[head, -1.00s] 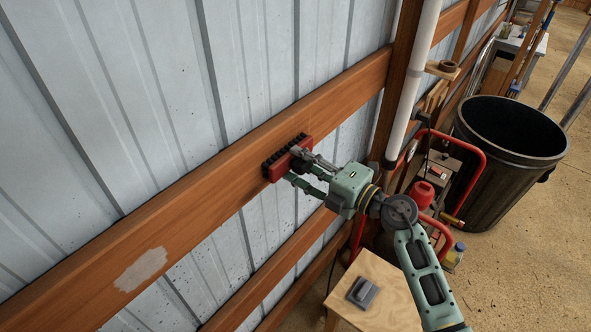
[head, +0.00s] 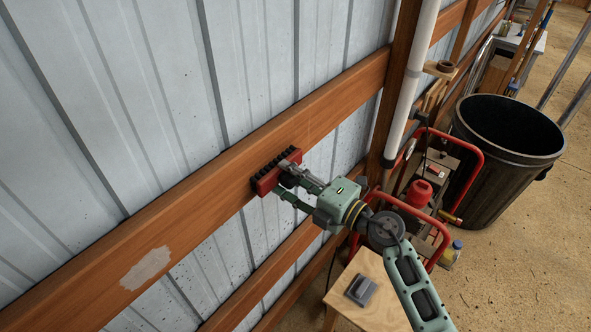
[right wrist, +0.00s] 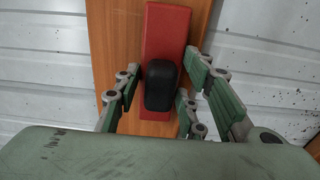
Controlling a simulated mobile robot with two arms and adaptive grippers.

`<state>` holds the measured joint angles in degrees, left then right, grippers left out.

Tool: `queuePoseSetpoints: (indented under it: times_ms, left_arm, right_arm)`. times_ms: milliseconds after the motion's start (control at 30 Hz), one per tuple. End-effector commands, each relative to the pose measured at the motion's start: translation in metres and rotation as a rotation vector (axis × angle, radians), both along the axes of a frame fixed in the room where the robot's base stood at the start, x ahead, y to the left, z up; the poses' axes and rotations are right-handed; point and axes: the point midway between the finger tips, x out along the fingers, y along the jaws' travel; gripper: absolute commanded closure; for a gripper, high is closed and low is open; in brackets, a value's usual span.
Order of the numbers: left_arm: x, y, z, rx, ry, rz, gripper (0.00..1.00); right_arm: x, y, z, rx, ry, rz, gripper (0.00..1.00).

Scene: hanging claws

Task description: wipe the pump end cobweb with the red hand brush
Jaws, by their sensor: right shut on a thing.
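The red hand brush (head: 266,183) lies along the upper wooden rail of the wall, its dark bristles at the rail face. My right gripper (head: 283,178) is shut on the brush. A pale grey cobweb-like patch (head: 146,268) shows on the same rail, to the lower left and apart from the brush. No web shows on the rail around the brush; the wood under it is hidden. My left gripper is out of view.
A red-framed machine (head: 421,194), perhaps the pump, stands beyond a white pipe (head: 412,90) and a wooden post. A black bin (head: 508,140) is behind it. A small wooden table (head: 374,268) with a grey object stands below my right arm.

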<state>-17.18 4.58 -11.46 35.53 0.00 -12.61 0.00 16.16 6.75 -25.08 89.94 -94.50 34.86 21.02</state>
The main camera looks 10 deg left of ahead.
Motion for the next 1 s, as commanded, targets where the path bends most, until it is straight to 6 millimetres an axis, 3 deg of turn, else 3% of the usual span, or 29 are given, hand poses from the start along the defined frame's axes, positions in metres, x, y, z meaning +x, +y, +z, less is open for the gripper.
queuePoseSetpoints:
  times_ms: [1000]
  left_arm:
    - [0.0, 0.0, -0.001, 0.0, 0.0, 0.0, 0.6]
  right_arm:
    - [-0.059, 0.042, 0.0, 0.003, -0.001, 0.002, 0.84]
